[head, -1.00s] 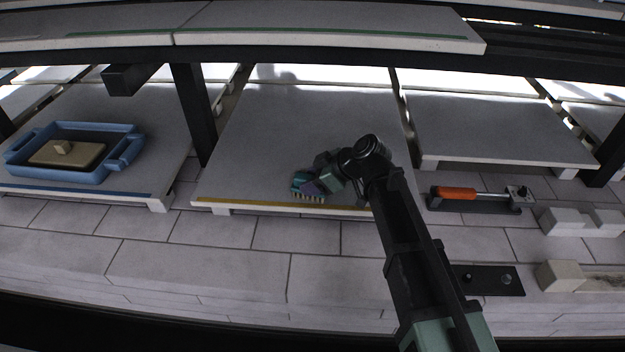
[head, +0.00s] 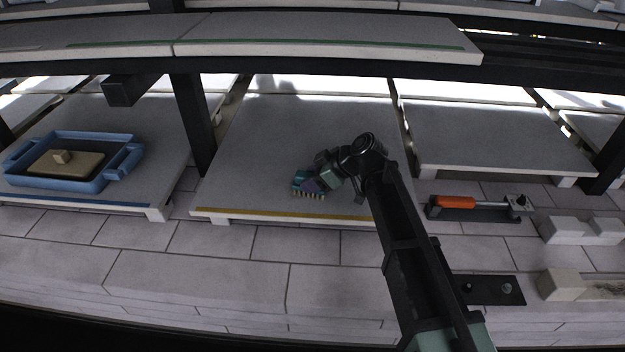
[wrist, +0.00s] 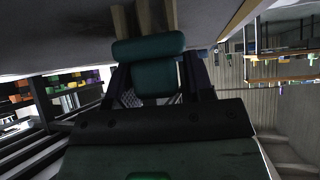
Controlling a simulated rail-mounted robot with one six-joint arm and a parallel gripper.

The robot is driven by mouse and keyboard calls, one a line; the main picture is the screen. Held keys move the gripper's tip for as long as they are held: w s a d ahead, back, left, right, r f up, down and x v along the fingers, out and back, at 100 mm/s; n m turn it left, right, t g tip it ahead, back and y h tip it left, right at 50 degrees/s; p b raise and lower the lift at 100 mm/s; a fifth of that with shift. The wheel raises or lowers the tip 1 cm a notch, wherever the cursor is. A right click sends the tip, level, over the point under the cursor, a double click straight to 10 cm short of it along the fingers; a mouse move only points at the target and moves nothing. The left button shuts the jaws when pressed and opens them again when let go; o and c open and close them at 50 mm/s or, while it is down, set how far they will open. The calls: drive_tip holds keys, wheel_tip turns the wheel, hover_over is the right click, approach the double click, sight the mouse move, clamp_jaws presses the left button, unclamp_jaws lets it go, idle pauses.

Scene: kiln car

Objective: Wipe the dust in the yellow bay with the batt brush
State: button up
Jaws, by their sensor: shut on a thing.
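The yellow bay (head: 260,150) is the grey slab in the middle, with a yellow strip along its front edge. My gripper (head: 316,180) is over the front part of this slab, shut on the batt brush (head: 306,193), which has a teal body and pale bristles pointing down. The bristles are at or very near the slab surface; I cannot tell if they touch. In the wrist view the brush's teal handle (wrist: 150,62) lies across between the fingers. No dust can be made out on the slab.
An orange-handled tool (head: 455,202) rests in a dark holder at right. Pale blocks (head: 565,228) lie further right. A dark post (head: 192,120) and an upper shelf (head: 330,35) bound the bay.

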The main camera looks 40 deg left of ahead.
drive_tip(key=shift+w+a, duration=0.55)
drive_tip(key=shift+w, duration=0.35)
drive_tip(key=shift+w+a, duration=0.55)
drive_tip(key=shift+w, duration=0.35)
drive_tip(key=shift+w+a, duration=0.6)
drive_tip(key=shift+w, duration=0.35)
drive_tip(key=shift+w+a, duration=0.55)
drive_tip(key=shift+w, duration=0.35)
drive_tip(key=shift+s+d, duration=0.1)
drive_tip(key=shift+s+d, duration=0.55)
drive_tip(key=shift+s, duration=0.35)
drive_tip(key=shift+s+d, duration=0.5)
drive_tip(key=shift+s, duration=0.35)
drive_tip(key=shift+s+d, duration=0.6)
drive_tip(key=shift+s, duration=0.35)
drive_tip(key=shift+s+d, duration=0.55)
drive_tip(key=shift+s, duration=0.35)
